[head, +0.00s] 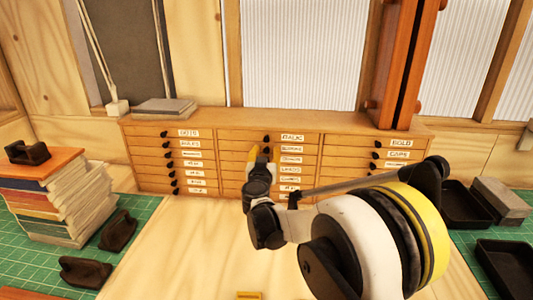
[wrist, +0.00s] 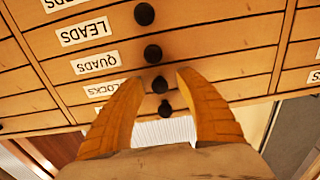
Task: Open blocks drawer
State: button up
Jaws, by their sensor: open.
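The wooden cabinet (head: 228,160) has three columns of shallow labelled drawers, all looking shut. The wrist view shows it upside down. A label reading "LOCKS" (wrist: 103,88), its first letter apparently hidden by a finger, is on the second drawer from the top of the middle column. In the head view this label (head: 291,150) is too blurred to read surely. My gripper (head: 265,152) is open at that column's front. In the wrist view its orange fingertips (wrist: 160,77) stand either side of that drawer's dark round knob (wrist: 160,86). Contact cannot be told.
Other knobs sit close above and below, such as the QUADS drawer's knob (wrist: 152,53). Stacked books (head: 65,205) stand left on a green mat (head: 135,215). Dark trays (head: 505,262) lie right.

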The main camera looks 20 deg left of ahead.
jog(key=shift+w, duration=0.1)
grip_shut()
jog(key=b+v, duration=0.1)
jog(key=v, duration=1.2)
jog(key=shift+a, duration=0.1)
grip_release()
